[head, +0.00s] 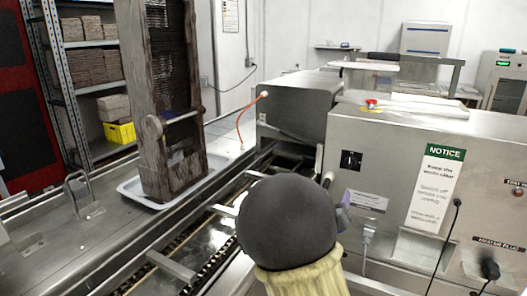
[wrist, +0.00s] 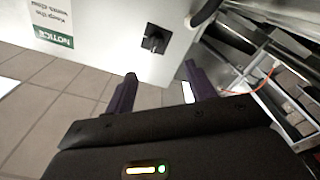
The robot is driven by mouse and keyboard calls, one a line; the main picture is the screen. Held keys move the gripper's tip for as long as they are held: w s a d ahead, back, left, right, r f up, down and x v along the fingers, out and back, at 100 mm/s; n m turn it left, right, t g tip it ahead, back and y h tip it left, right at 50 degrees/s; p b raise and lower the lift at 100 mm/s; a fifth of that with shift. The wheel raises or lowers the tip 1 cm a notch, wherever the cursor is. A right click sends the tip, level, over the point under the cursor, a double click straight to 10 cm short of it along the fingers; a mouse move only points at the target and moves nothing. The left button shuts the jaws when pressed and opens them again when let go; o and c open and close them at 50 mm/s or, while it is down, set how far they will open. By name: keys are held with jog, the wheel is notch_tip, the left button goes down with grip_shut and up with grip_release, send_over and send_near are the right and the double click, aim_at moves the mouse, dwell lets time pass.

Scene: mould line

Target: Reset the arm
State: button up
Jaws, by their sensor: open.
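My gripper (wrist: 160,88) shows in the wrist view with its two dark fingers apart and nothing between them. Past the fingers are the machine's side and the tiled floor. In the head view my arm's dark rounded part with a pale yellowish sleeve stands in front of the conveyor and the machine's left end. It hides most of the gripper there; only a small greyish purple piece shows at its right edge.
A steel machine (head: 400,135) with a notice sign (head: 436,185) and a black switch (head: 350,160) stands at right. A conveyor (head: 195,240) runs beside it. A tall weathered wooden piece (head: 172,100) stands on a white tray (head: 130,188) at left. Tiled floor (wrist: 60,95) shows below the machine.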

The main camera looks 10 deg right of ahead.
jog(key=s+a+f+g+y+p, duration=0.4)
jog(key=s+a+f+g+y, duration=0.2)
jog(key=s+f+y, duration=0.2)
jog(key=s+a+g+y+p, duration=0.1)
jog(key=s+a+g, duration=0.1)
jog(key=s, duration=0.5)
jog(key=s+a+g+y+p, duration=0.1)
jog(key=s+a+g+p, duration=0.1)
jog(key=s+g, duration=0.3)
jog(key=s, duration=0.3)
jog(key=shift+a+r, duration=0.25)
jog(key=shift+a, duration=0.1)
